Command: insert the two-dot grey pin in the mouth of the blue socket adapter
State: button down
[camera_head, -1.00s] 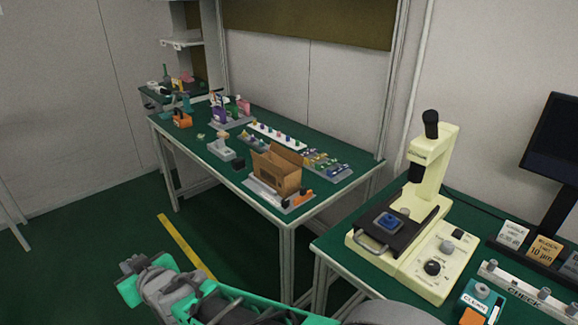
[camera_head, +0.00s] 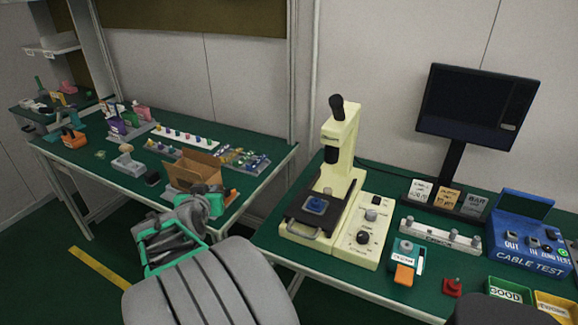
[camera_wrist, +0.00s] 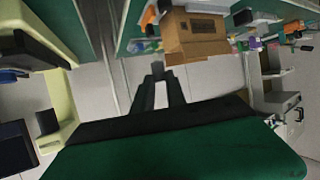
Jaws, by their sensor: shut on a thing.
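In the wrist view my gripper (camera_wrist: 160,78) has its dark fingers closed together on a small grey piece (camera_wrist: 158,69), which looks like the grey pin. Its dots cannot be made out. In the head view the fingers and the piece are not clear; my arm's green and grey end shows in front of the cardboard box. A blue square piece with a round middle (camera_head: 315,205), which looks like the blue socket adapter, sits on the black stage of the cream microscope (camera_head: 342,165). It is to the right of my arm's end and well apart from it.
The cardboard box (camera_head: 190,170) stands open on the left green table, with several small parts behind it. On the right table are a white rail with knobs (camera_head: 440,235), a blue cable tester (camera_head: 527,240), a monitor (camera_head: 478,105) and a green bin (camera_head: 508,291). A floor gap separates the tables.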

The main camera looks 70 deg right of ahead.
jog(key=s+d+r+m+g, duration=0.1)
jog(key=s+d+m+g, duration=0.2)
jog(key=s, duration=0.5)
jog(key=s+d+r+m+g+p, duration=0.1)
jog(key=s+d+r+m+g, duration=0.1)
jog(key=s, duration=0.7)
jog(key=s+d+r+m+g+p, duration=0.1)
jog(key=s+d+m+g, duration=0.3)
jog(key=s, duration=0.4)
jog(key=d+r+g, duration=0.1)
jog(key=d, duration=0.1)
jog(key=shift+s+d+r+g, duration=0.15)
jog(key=shift+s+d+g, duration=0.05)
jog(key=shift+d+g, duration=0.2)
jog(key=shift+w+a+b, duration=0.1)
jog(key=shift+b, duration=0.2)
notch_tip(320, 180, down, 6)
jog(key=b, duration=0.5)
jog(key=shift+a+r+b, duration=0.1)
jog(key=shift+b, duration=0.2)
jog(key=shift+b, duration=0.8)
jog(key=shift+f+b, duration=1.25)
jog(key=shift+f, duration=0.1)
